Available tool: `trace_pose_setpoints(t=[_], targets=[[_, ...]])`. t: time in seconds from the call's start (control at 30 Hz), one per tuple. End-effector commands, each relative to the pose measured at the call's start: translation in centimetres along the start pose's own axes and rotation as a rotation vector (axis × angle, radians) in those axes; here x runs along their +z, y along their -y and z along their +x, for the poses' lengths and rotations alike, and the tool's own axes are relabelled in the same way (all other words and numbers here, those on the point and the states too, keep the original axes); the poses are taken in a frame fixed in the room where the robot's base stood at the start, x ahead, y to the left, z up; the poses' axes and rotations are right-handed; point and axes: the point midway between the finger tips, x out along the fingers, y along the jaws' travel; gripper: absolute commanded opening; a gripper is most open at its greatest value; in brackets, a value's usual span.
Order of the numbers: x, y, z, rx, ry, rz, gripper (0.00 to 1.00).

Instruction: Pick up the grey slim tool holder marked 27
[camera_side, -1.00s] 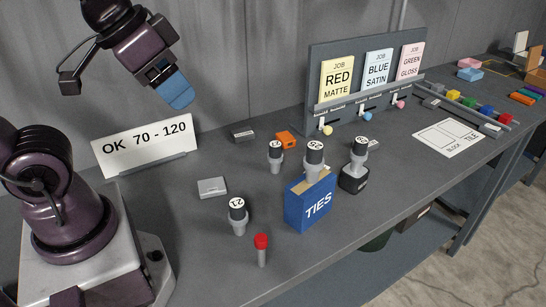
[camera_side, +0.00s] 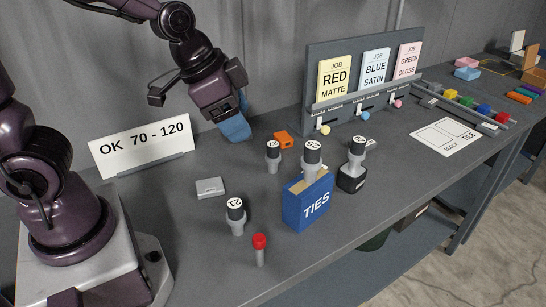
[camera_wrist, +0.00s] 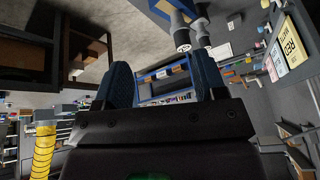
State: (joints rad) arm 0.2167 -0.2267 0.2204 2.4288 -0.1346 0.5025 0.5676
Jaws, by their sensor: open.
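Several grey tool holders with black-ringed, white numbered tops stand upright on the grey bench. In the side view, the front holder (camera_side: 235,216) has a top that reads like 21 or 27; I cannot tell which. A smaller, slimmer holder (camera_side: 273,158) stands farther back, its number too small to read. Another holder (camera_side: 312,153) is behind or in the blue TIES box (camera_side: 308,203), and one (camera_side: 356,156) sits in a black base. My gripper (camera_side: 236,128) is above the bench, behind and left of the slimmer holder. Its blue fingers are apart and empty in the wrist view (camera_wrist: 163,85).
A red-capped pin (camera_side: 260,249) stands in front, and a grey flat box (camera_side: 210,188) lies left. An orange block (camera_side: 283,140) is near my gripper. The OK 70 - 120 sign (camera_side: 142,146) and job board (camera_side: 364,85) stand behind.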

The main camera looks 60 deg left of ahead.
Motion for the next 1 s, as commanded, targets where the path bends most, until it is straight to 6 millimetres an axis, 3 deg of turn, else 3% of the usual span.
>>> trace_pose_setpoints(t=[0.03,0.2,0.5,0.7,0.9,1.0], targets=[[-0.1,0.2,2.2,-0.002,0.026,0.065,0.65],[0.3,1.8,8.8,-0.067,0.092,0.322,0.65],[3.8,6.2,17.9,-0.294,0.327,0.915,0.65],[5.3,10.1,20.8,-0.483,0.565,1.417,0.65],[4.6,12.8,21.2,-0.649,0.792,1.847,0.65],[4.1,13.3,21.2,-0.698,0.864,1.971,0.65]])
